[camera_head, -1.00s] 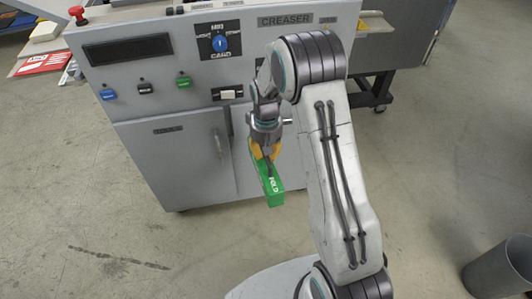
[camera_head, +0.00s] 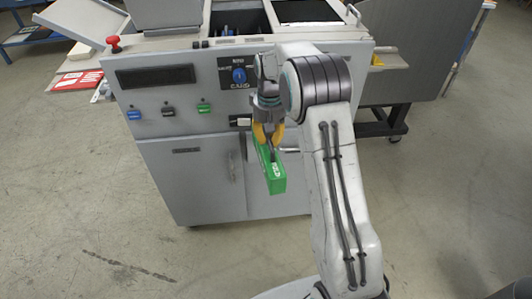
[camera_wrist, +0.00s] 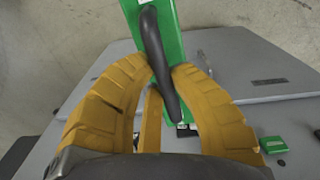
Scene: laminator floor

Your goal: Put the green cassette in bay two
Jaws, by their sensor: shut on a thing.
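The green cassette (camera_head: 270,170) hangs from my gripper (camera_head: 267,138) in the head view, in front of the grey machine's cabinet. My gripper's yellow fingers are shut on the cassette's dark handle. The wrist view shows the cassette (camera_wrist: 178,40) beyond the fingers (camera_wrist: 160,95), with the dark handle between them. At the top of the machine an open dark recess (camera_head: 237,20) shows. I cannot tell which bay it is, as bay labels cannot be read.
The machine front has a blue dial (camera_head: 239,75), a dark display (camera_head: 155,76), a red stop button (camera_head: 114,42) and small blue, black and green buttons. A sloped tray (camera_head: 88,18) stands at upper left, a dark cart (camera_head: 385,125) at right. Floor at left is clear.

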